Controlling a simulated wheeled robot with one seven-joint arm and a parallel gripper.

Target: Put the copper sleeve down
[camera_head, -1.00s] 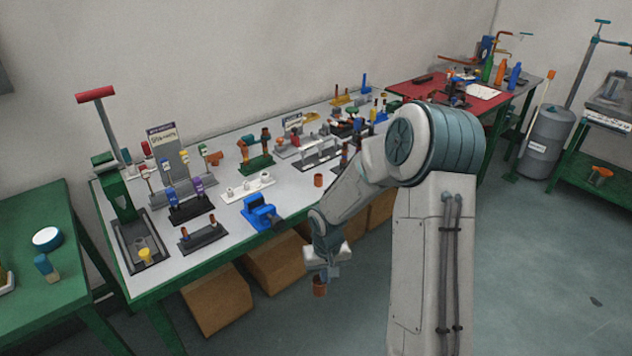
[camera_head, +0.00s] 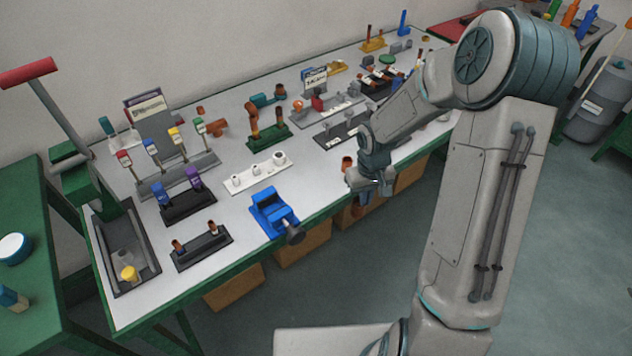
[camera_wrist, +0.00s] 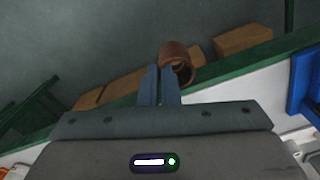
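The fingers are close together and appear shut on the sleeve's wall.
A blue vise (camera_head: 273,209) stands at the front edge, left of my gripper. A white strip with cups (camera_head: 256,175), a black holder with copper pieces (camera_head: 202,248) and a green stand (camera_head: 270,138) are nearby. Cardboard boxes (camera_head: 302,243) lie under the bench.

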